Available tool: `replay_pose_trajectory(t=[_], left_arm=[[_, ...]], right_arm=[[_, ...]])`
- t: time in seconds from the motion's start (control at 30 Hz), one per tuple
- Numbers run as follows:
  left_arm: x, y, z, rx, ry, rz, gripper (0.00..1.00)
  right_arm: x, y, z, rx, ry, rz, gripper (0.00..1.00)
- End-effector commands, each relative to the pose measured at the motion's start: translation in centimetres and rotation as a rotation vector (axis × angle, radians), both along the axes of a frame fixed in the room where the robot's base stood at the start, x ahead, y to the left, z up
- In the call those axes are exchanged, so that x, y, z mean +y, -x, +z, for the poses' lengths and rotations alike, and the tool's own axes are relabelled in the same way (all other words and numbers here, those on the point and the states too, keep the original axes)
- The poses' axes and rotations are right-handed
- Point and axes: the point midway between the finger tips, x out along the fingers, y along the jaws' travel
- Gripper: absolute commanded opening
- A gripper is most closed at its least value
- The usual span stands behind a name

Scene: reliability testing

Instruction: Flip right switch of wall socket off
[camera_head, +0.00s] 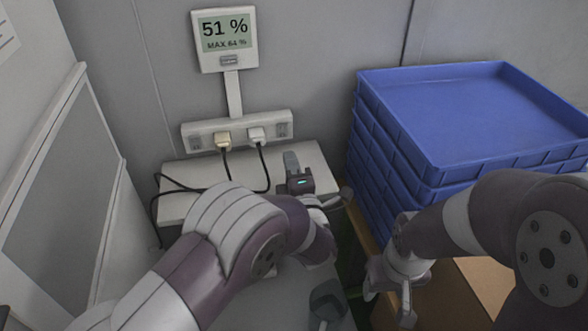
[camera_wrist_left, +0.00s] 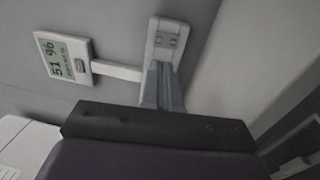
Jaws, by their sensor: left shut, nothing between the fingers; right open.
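The white wall socket (camera_head: 237,130) is a strip low on the grey wall, with two plugs in its middle and a switch at each end. Its right switch (camera_head: 283,129) is at the right end; its on or off position is too small to tell. In the left wrist view, a switch (camera_wrist_left: 167,40) shows on the socket strip just beyond my fingertips. My left gripper (camera_head: 291,156) is shut and empty, in front of and below the socket's right end; its fingers (camera_wrist_left: 160,66) hide part of the strip. My right gripper (camera_head: 388,304) is open and empty at lower right.
A display (camera_head: 226,39) reading 51 % stands above the socket. Black cables (camera_head: 265,170) hang from the plugs over a white surface (camera_head: 178,177). Stacked blue crates (camera_head: 405,150) stand at right, with cardboard (camera_head: 470,287) near my right arm. A panel (camera_head: 70,190) stands at left.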

Motion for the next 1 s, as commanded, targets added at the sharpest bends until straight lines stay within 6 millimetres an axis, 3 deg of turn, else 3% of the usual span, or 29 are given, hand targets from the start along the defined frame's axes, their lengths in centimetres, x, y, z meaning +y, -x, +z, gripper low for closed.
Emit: replay_pose_trajectory(t=[0.2, 0.4, 0.87, 0.97, 1.0], left_arm=[[1.0, -4.5, 0.7, 0.000, -0.001, 0.002, 0.00], [1.5, -7.2, 1.0, 0.000, 0.000, 0.001, 0.00], [1.6, -8.0, 1.0, 0.000, 0.000, -0.001, 0.00], [1.7, -8.5, 0.5, -0.002, 0.003, 0.001, 0.00], [1.6, -8.5, 1.2, 0.001, 0.001, -0.001, 0.00]], right_arm=[[0.0, 0.0, 0.8, 0.000, 0.000, 0.000, 0.56], [0.0, 0.0, 1.3, 0.000, 0.000, 0.000, 0.56], [0.0, 0.0, 1.3, 0.000, 0.000, 0.000, 0.56], [0.0, 0.0, -0.5, 0.000, 0.000, 0.000, 0.56], [0.0, 0.0, 0.4, 0.001, 0.000, 0.000, 0.56]])
